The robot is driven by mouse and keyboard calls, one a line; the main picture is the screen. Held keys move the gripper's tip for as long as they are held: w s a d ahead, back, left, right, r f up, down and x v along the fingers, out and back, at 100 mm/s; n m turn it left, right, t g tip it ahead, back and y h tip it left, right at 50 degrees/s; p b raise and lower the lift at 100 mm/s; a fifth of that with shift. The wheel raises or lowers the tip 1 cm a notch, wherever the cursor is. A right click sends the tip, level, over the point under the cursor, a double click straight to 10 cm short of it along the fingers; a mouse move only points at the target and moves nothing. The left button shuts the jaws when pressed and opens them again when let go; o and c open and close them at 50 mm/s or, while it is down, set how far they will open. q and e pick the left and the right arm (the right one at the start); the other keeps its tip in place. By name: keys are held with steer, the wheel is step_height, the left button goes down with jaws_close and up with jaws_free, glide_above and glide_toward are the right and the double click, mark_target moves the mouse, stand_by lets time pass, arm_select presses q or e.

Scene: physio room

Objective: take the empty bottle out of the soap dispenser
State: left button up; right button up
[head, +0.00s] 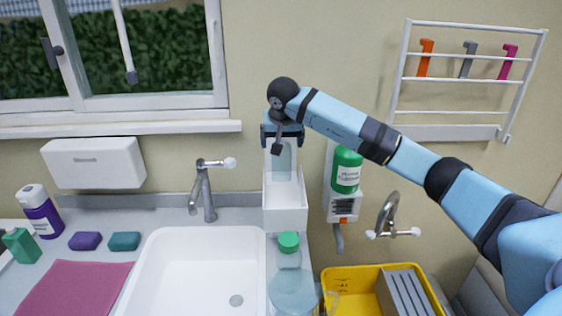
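A white wall dispenser (287,215) hangs above the counter, right of the sink. A pale grey, see-through shape (282,165) shows inside its upper part; I cannot tell if it is the empty bottle or a window of the housing. My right gripper (278,146) is at the top of this dispenser, overlapping it in view. Its fingers are partly hidden, and I cannot tell if they are open or touching anything. A second dispenser (343,208), to the right, holds a labelled green bottle (346,165). My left gripper is out of view.
A clear bottle with a green cap (289,242) stands at the front beside the white sink (195,265). A yellow crate (342,276) with a grey slotted object is at lower right. Taps (203,190) rise behind the sink. A wall rack (460,82) hangs upper right.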

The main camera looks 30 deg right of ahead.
mark_target(281, 160)
steer(key=p+x, duration=0.1)
steer(key=x, duration=0.4)
steer(key=shift+a, duration=0.1)
steer(key=shift+s, duration=0.1)
steer(key=c, duration=1)
steer(key=shift+r, duration=0.15)
